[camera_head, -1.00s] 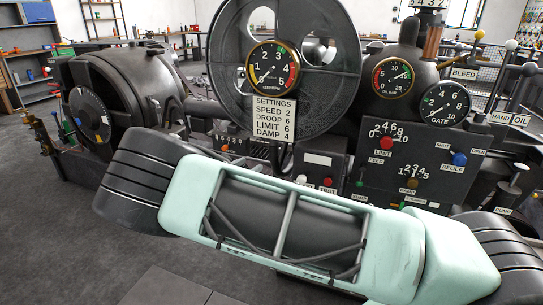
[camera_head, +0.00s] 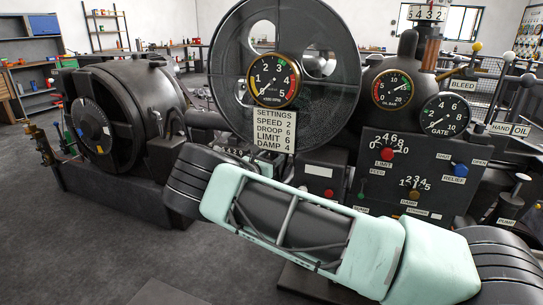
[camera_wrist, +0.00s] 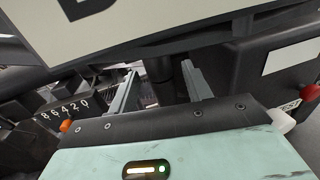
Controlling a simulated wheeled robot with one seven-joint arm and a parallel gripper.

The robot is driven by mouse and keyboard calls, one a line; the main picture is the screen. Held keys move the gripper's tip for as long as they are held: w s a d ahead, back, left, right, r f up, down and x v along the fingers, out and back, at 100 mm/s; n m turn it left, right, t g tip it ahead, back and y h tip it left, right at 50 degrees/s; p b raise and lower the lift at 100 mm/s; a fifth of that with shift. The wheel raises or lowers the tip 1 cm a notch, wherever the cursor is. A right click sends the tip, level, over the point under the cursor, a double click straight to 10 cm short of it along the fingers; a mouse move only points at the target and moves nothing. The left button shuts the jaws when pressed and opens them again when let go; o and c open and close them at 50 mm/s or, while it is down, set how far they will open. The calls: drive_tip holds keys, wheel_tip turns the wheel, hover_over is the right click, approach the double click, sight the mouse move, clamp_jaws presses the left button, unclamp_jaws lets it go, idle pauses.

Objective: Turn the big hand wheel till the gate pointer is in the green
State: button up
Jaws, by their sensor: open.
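The gate dial (camera_head: 445,115) is at the right in the head view. Its pointer slants to the lower left; I cannot make out a green zone on it. A large dark wheel with openings (camera_head: 335,92) stands in the centre, behind the speed gauge (camera_head: 273,80). It is the biggest wheel in view; I cannot tell for sure that it is the hand wheel. My gripper is hidden behind my arm in the head view. In the wrist view my gripper (camera_wrist: 163,78) is open, with a dark upright post behind the gap between its fingers; nothing is clearly held.
The settings card (camera_head: 275,130) hangs below the speed gauge. It is close above my gripper. A control panel with a red limit knob (camera_head: 387,154) and a blue relief knob (camera_head: 459,170) is at the right. A dark drum (camera_head: 125,100) stands at the left. Open floor lies front left.

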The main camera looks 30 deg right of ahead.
drive_tip(key=shift+x, duration=1.05)
clamp_jaws()
drive_tip(key=shift+f+b, duration=0.5)
drive_tip(key=f+h+b, duration=0.1)
drive_tip(key=f+b, duration=0.2)
drive_tip(key=b, duration=0.1)
drive_tip(key=d+f+t+h+b, duration=0.1)
drive_tip(key=f+h+b, duration=0.1)
drive_tip(key=f+b, duration=0.1)
drive_tip(key=w+f+m+h+b, duration=0.1)
drive_tip(key=f+b, duration=0.2)
drive_tip(key=b, duration=0.2)
drive_tip(key=shift+d+f+t, duration=0.3)
drive_tip(key=shift+t, duration=0.1)
drive_tip(key=b, duration=0.1)
drive_tip(key=f+h+b, duration=0.1)
drive_tip(key=b, duration=0.1)
drive_tip(key=shift+w+d+f, duration=0.3)
drive_tip(key=shift+w+d, duration=0.05)
drive_tip(key=shift+d, duration=0.05)
drive_tip(key=shift+w+d+f+m+h+b, duration=0.25)
drive_tip(key=shift+m+h+b, duration=0.2)
drive_tip(key=shift+b, duration=0.45)
